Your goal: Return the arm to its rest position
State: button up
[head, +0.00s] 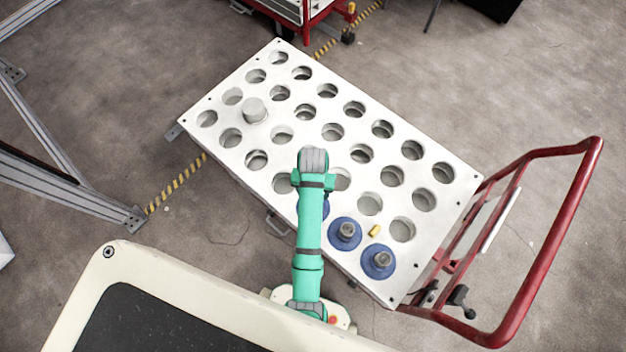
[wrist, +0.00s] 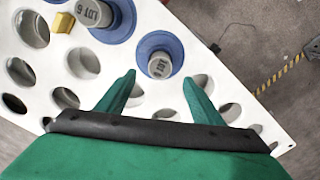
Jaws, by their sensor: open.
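My green arm (head: 310,225) reaches over the near edge of the white plate with round holes (head: 290,135). The end of the arm that carries my gripper is hidden in the head view. In the wrist view my gripper (wrist: 159,77) is open, its two green fingers apart with nothing between them. A blue-flanged grey piece (wrist: 160,66) stands just beyond the fingertips, apart from them as far as I can tell. A second blue-flanged piece, marked LOT 6 (wrist: 92,12), is at the top of the wrist view. In the head view two such pieces (head: 345,233) (head: 379,262) show fully.
A third blue piece (head: 326,207) is partly hidden by my arm. A pale cylinder (head: 254,110) stands at upper left. A red cart handle (head: 560,240) rises at right.

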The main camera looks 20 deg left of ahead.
jog(key=shift+r, duration=0.8)
jog(key=shift+s+f, duration=0.1)
